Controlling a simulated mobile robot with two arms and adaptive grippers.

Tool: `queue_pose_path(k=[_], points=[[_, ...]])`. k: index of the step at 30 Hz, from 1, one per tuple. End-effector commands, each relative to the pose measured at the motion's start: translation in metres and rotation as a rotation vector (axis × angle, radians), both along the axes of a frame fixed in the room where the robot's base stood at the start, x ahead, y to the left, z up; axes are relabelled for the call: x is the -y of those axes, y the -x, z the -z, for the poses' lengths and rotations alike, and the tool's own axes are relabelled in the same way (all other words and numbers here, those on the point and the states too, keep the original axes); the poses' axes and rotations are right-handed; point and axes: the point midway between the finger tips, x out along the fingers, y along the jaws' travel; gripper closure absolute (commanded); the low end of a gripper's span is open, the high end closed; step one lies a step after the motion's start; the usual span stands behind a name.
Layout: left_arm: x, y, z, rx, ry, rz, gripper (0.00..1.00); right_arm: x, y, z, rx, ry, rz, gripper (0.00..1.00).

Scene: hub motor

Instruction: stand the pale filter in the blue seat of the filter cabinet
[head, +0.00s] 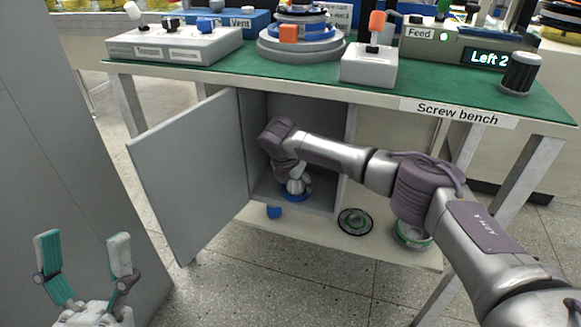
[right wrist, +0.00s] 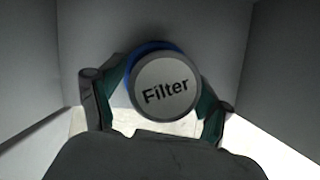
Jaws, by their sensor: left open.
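The pale filter (right wrist: 166,92), with "Filter" on its round top, is inside the open filter cabinet (head: 262,130). In the right wrist view my right gripper (right wrist: 165,100) has a finger against each side of it. The blue seat (head: 293,194) shows as a blue ring on the cabinet floor below the right gripper in the head view. A blue crescent of it also shows beyond the filter in the right wrist view (right wrist: 150,47). The filter's underside is hidden, so I cannot tell whether it touches the seat. My left gripper (head: 83,243) is open and empty at lower left.
The cabinet's grey door (head: 190,175) stands open to the left. The green bench top (head: 300,75) above holds several devices.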

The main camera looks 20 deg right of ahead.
Motion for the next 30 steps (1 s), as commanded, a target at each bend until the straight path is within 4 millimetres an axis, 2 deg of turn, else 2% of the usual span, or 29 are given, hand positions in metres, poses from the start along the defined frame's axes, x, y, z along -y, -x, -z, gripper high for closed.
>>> queue_pose_path(k=[2, 8, 15, 24, 30], points=[[0.001, -0.006, 0.001, -0.036, -0.011, -0.002, 0.25, -0.001, 0.001, -0.01, 0.002, 0.001, 0.0, 0.23], [0.006, -0.038, 0.024, -0.269, -0.08, -0.015, 0.25, -0.008, 0.008, -0.035, 0.004, 0.001, 0.0, 0.23], [0.007, -0.069, 0.07, -0.594, -0.172, -0.032, 0.25, -0.018, 0.017, -0.071, 0.004, 0.001, 0.0, 0.23], [0.002, -0.079, 0.126, -0.915, -0.258, -0.049, 0.25, -0.029, 0.028, -0.106, 0.005, 0.001, 0.001, 0.23], [0.0, -0.078, 0.142, -0.997, -0.28, -0.052, 0.25, -0.031, 0.031, -0.113, 0.004, 0.002, 0.003, 0.23]])
